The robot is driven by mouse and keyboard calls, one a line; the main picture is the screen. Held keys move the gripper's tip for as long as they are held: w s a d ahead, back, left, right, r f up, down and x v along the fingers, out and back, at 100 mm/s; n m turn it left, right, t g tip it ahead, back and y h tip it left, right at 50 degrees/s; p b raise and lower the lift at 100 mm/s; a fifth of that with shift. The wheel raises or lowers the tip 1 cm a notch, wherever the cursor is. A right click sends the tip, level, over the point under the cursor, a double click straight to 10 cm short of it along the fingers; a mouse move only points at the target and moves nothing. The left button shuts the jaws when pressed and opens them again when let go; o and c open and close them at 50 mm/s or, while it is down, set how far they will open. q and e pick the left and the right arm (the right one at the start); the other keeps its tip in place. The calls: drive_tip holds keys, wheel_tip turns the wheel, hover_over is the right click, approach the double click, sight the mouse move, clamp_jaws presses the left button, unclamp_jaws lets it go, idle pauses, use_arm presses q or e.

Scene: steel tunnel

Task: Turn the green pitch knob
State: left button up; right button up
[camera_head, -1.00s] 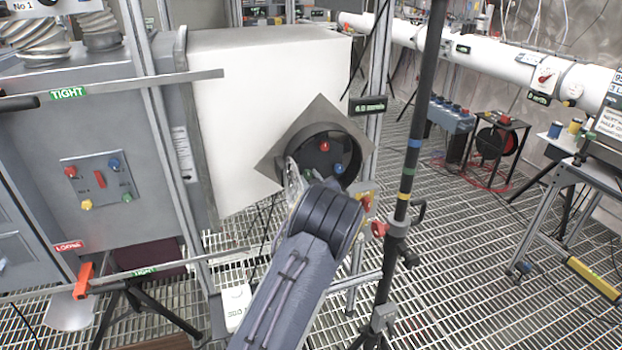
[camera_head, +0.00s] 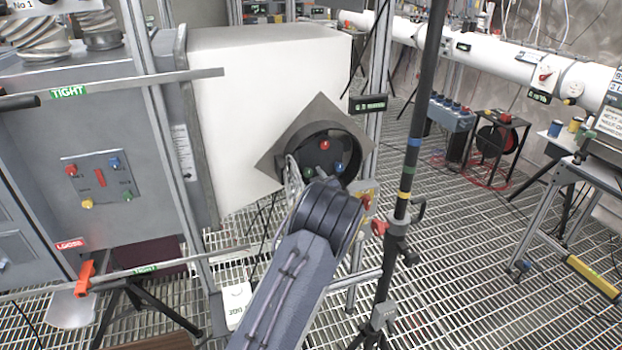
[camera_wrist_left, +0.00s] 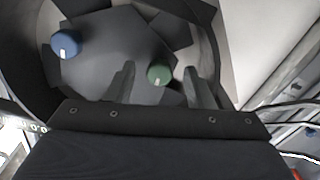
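The green pitch knob (camera_head: 308,172) sits low in the round dark recess of a grey diamond-shaped plate (camera_head: 320,103). A red knob (camera_head: 324,145) and a blue knob (camera_head: 339,167) share the recess. In the left wrist view the green knob (camera_wrist_left: 159,74) has a white mark and shows between my two fingertips. My left gripper (camera_wrist_left: 160,82) is open, with a visible gap on either side of the knob; contact cannot be seen. The blue knob (camera_wrist_left: 66,44) is to the left there. In the head view my left forearm and wrist largely hide the gripper. My right gripper is not in view.
A black stand pole (camera_head: 409,150) with coloured bands rises just right of my arm. A small display (camera_head: 368,104) hangs beside the plate. A white box (camera_head: 265,90) lies behind, and a grey panel with coloured knobs (camera_head: 100,180) is at left.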

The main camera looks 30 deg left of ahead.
use_arm(q)
drive_tip(key=b+v, duration=0.1)
drive_tip(key=v, duration=0.7)
drive_tip(key=shift+a+r, duration=0.1)
idle(0.4)
